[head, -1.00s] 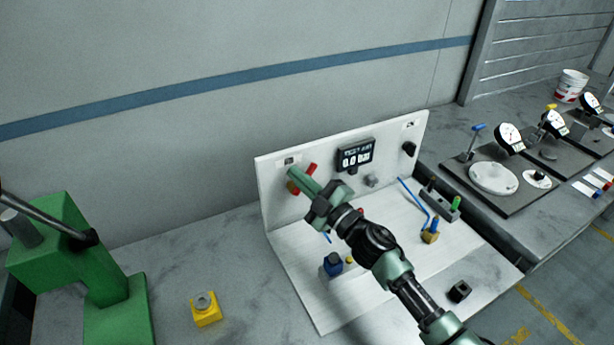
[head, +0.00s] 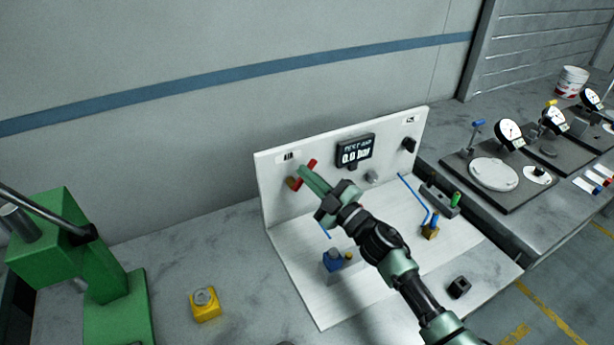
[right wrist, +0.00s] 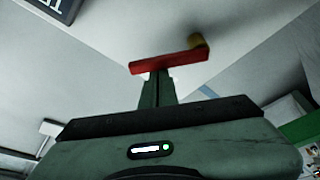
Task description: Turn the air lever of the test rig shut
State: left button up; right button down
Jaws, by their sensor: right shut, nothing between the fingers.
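The air lever (head: 312,162) is a red bar on the upright white panel of the test rig (head: 275,212), at the panel's left side. In the right wrist view the red lever (right wrist: 165,63) lies nearly level across the picture, with a brass pivot (right wrist: 198,41) at its right end. My right gripper (head: 301,170) is shut and empty, its tips at the lever and hiding its middle. In the right wrist view the closed fingertips (right wrist: 157,76) end just under the lever; whether they touch it I cannot tell. My left gripper is not in view.
The display (head: 355,152) reads 0.0 bar. A blue fitting (head: 333,260) and a brass fitting (head: 430,232) stand on the rig's base. A green press (head: 60,245) and a yellow block (head: 205,305) are to the left. Gauge plates (head: 494,178) stand on the right.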

jog(key=shift+d+f, duration=0.1)
jog(key=shift+f, duration=0.05)
jog(key=m+t+b, duration=0.1)
jog(key=m, duration=0.1)
jog(key=d+f+m+t+h, duration=0.1)
jog(key=m, duration=0.2)
jog(key=w+d+m+b, duration=0.1)
jog(key=m, duration=0.1)
jog(key=shift+f+t+h+b, duration=0.25)
jog(key=shift+t+h+b, duration=0.1)
jog(key=shift+t+h, duration=0.05)
dwell(0.4)
